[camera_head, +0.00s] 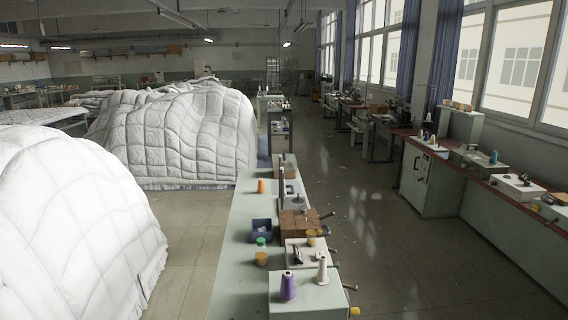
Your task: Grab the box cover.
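I cannot clearly pick out a box cover in the head view. A small dark blue open box (261,231) sits on the long pale green workbench (237,222) in the middle. A brown block or box (297,224) lies to its right on the same bench; whether it has a cover is too small to tell. Neither of my grippers shows in this view.
White quilted duvet heaps stand at the near left (70,230) and behind it (180,135). Thread cones, one purple (287,287) and one orange (261,186), stand on the bench. A clear floor aisle (365,230) runs between the bench and the window-side counter (500,215).

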